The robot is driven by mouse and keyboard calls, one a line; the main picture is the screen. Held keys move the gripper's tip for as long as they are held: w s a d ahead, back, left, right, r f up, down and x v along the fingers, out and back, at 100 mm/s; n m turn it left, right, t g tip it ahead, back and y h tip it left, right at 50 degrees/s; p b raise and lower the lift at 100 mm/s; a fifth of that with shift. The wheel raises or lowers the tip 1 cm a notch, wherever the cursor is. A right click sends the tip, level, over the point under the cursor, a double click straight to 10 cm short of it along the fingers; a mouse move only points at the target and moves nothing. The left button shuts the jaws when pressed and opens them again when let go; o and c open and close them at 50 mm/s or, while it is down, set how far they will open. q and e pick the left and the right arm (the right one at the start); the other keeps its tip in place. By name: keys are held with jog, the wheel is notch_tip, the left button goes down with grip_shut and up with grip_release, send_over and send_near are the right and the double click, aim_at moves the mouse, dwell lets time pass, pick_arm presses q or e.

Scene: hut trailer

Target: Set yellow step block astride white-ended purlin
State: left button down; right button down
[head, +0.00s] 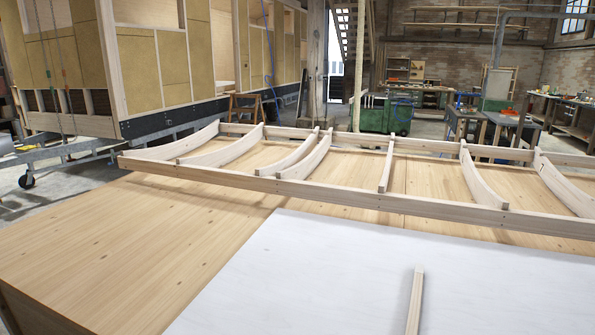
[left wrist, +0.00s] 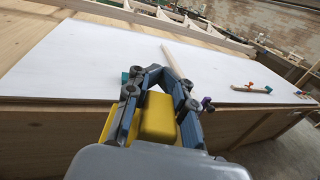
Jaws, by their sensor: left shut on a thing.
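In the left wrist view my left gripper (left wrist: 156,84) is shut on the yellow step block (left wrist: 158,117). More yellow shows outside the left finger, and the fingers hide part of the block. The gripper is at the near side of the bench with the white sheet. The head view shows neither gripper nor the block. A frame of pale timbers (head: 310,189) with curved ribs lies over the wooden bench in the head view. I cannot make out a white end on any of its timbers, so I cannot tell which one is the purlin.
A white sheet (head: 310,275) covers part of the wooden bench (head: 130,240). A pale stick (head: 414,300) lies on the sheet and also shows in the left wrist view (left wrist: 180,62). A small piece with teal and orange ends (left wrist: 250,88) lies right of it. Bare bench is clear at left.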

pick_arm(q)
jog(key=w+a+n+t+y, duration=0.1)
jog(key=n+y, duration=0.1)
jog(key=y, duration=0.1)
jog(key=a+n+t+y, duration=0.1)
jog(key=n+y, duration=0.2)
jog(key=y, duration=0.1)
jog(key=w+a+n+t+y, duration=0.1)
jog(key=n+y, duration=0.1)
jog(key=y, duration=0.1)
jog(key=shift+w+a+f+y, duration=0.1)
jog(key=shift+w+f+y, duration=0.15)
jog(key=shift+w+y, duration=0.1)
